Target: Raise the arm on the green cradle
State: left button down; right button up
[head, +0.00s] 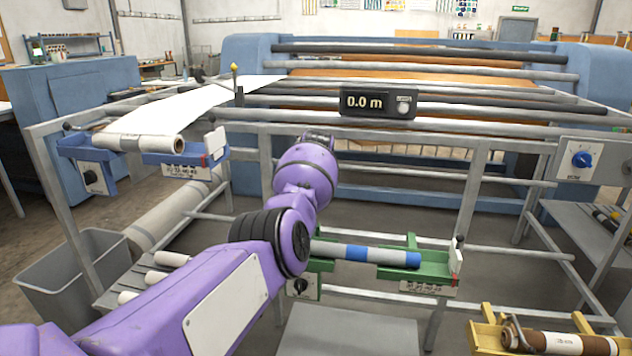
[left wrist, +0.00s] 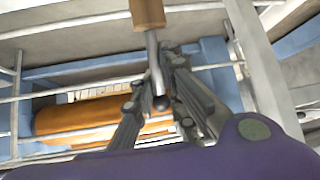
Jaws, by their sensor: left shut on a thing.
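The green cradle (head: 400,271) sits on the frame's front rail, right of my purple left arm, and holds a grey roll with blue bands (head: 385,256). At its right end stands a pale plate (head: 457,262) with a dark knob above it. My arm hides part of the cradle's left side. My left gripper (left wrist: 160,103) shows in the left wrist view, shut on a metal rod (left wrist: 153,55) with a dark ball end and a brown block at its other end. In the head view my own wrist mostly hides the gripper. My right gripper is not in view.
A blue cradle (head: 185,160) with a white roll (head: 140,143) is at the left, a yellow cradle (head: 487,335) with a brown roll (head: 555,342) at the lower right. Grey rails surround the press. A counter (head: 378,102) reads 0.0 m. A grey bin (head: 65,280) stands lower left.

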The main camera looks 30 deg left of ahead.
pick_arm(q)
jog(key=shift+w+r, duration=0.2)
jog(key=shift+r, duration=0.3)
jog(key=c, duration=1.9)
grip_release()
jog(key=shift+w+d, duration=0.1)
jog(key=shift+o, duration=0.3)
jog(key=shift+f, duration=0.25)
jog(key=shift+s, duration=0.25)
jog(key=v, duration=1.2)
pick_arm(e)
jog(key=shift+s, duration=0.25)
pick_arm(q)
jog(key=shift+w+r, duration=0.1)
jog(key=shift+w, duration=0.05)
